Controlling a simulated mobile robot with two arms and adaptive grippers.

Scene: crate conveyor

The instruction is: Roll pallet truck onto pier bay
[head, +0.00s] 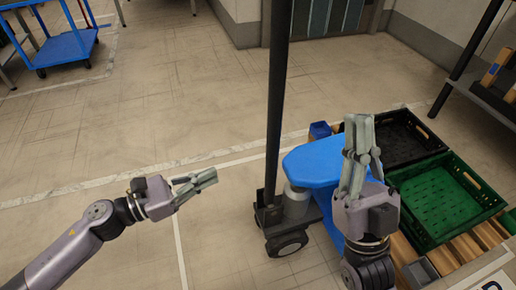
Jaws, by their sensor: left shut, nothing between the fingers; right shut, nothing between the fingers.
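The pallet truck (313,160) appears to be the blue-topped unit right of centre, with a grey cylinder and dark wheels (287,243) low at its front. A tall dark upright post (277,100) rises beside it, probably its handle. My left gripper (214,178) is shut and empty over bare floor, left of the post and apart from it. My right gripper (359,120) is shut and empty, pointing up in front of the blue top and hiding part of it; contact cannot be told. White floor lines show, but which area is the pier bay is unclear.
A wooden pallet (466,246) at the right bears a green crate (425,243) and a black crate (440,148). A dark rack (465,65) stands at the upper right. A blue cart (62,48) stands upper left. The floor at left and centre is clear.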

